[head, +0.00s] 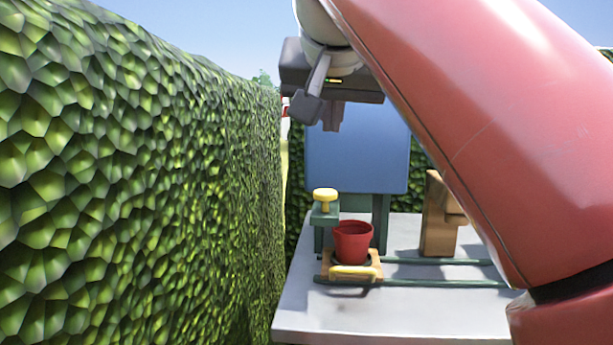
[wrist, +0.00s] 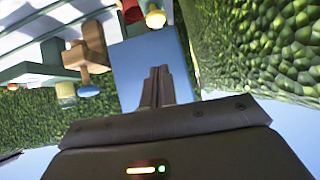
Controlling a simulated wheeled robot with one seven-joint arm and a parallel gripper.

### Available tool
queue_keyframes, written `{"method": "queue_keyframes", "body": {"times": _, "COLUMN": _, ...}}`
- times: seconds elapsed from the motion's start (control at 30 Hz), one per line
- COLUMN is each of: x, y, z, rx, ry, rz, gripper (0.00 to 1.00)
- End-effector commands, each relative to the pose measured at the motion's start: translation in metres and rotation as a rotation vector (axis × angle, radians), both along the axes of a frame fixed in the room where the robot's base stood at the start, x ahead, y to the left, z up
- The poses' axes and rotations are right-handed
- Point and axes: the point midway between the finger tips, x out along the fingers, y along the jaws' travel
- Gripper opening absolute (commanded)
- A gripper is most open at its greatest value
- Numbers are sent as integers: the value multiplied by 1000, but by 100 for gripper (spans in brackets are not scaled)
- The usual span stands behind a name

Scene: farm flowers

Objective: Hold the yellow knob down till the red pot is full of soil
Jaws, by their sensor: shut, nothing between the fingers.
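The yellow knob (head: 325,195) sits on top of a green post at the left of the table. The red pot (head: 352,242) stands upright on a small wooden carriage (head: 367,275) just right of the knob; the soil level inside cannot be told. My gripper (head: 332,124) is shut and empty, in the air above the knob and apart from it, in front of the blue panel. In the wrist view the shut fingers (wrist: 158,75) point toward the blue panel (wrist: 143,60), with the yellow knob (wrist: 155,19) near the top edge and part of the red pot (wrist: 132,12) beside it.
A tall green hedge (head: 140,170) runs along the left side. A brown wooden block stand (head: 438,220) is on the right of the grey table (head: 400,318). Green rails (head: 440,283) run rightward from the carriage. The table front is clear.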

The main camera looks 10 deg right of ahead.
Motion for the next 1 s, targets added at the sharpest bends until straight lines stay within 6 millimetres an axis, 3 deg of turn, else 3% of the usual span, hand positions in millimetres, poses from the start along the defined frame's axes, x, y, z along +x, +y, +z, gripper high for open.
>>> {"method": "queue_keyframes", "body": {"times": 0.27, "x": 14, "y": -4, "z": -14, "rx": -1, "ry": 2, "rz": 0, "gripper": 0}}
{"method": "queue_keyframes", "body": {"times": 0.67, "x": 77, "y": -20, "z": -66, "rx": -1, "ry": 4, "rz": -1, "gripper": 0}}
{"method": "queue_keyframes", "body": {"times": 0.8, "x": 78, "y": -18, "z": -88, "rx": -1, "ry": 1, "rz": 3, "gripper": 0}}
{"method": "queue_keyframes", "body": {"times": 1.0, "x": 81, "y": -18, "z": -101, "rx": 1, "ry": 0, "rz": 1, "gripper": 0}}
